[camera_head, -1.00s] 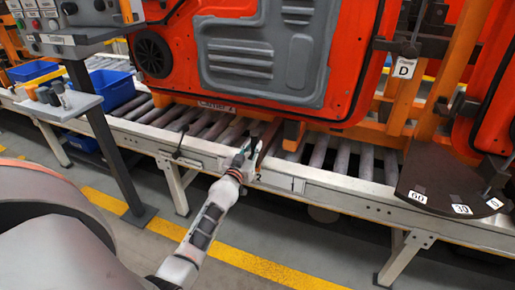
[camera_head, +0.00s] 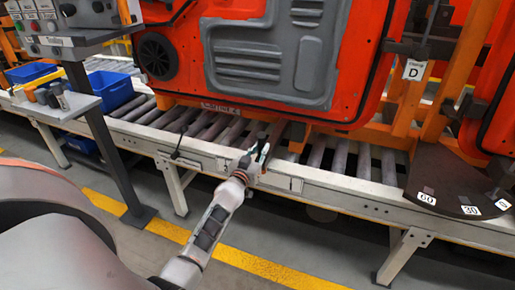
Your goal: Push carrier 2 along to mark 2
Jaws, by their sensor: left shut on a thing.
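Carrier 2 is an orange frame (camera_head: 299,139) on the roller line, bearing a large red door (camera_head: 349,65) with a grey panel. My left gripper (camera_head: 258,156) is shut on a small part low on the carrier's front side, just above the rail's near edge. The fingers hide most of the held part. I cannot make out mark 2 on the rail. My right gripper is not in view.
The conveyor rail (camera_head: 340,193) runs left to right, with bare rollers (camera_head: 365,160) right of the gripper. A dark plate (camera_head: 450,185) labelled 60 and 30 overhangs its right part. A control post (camera_head: 112,160) and blue bins (camera_head: 110,92) stand at left.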

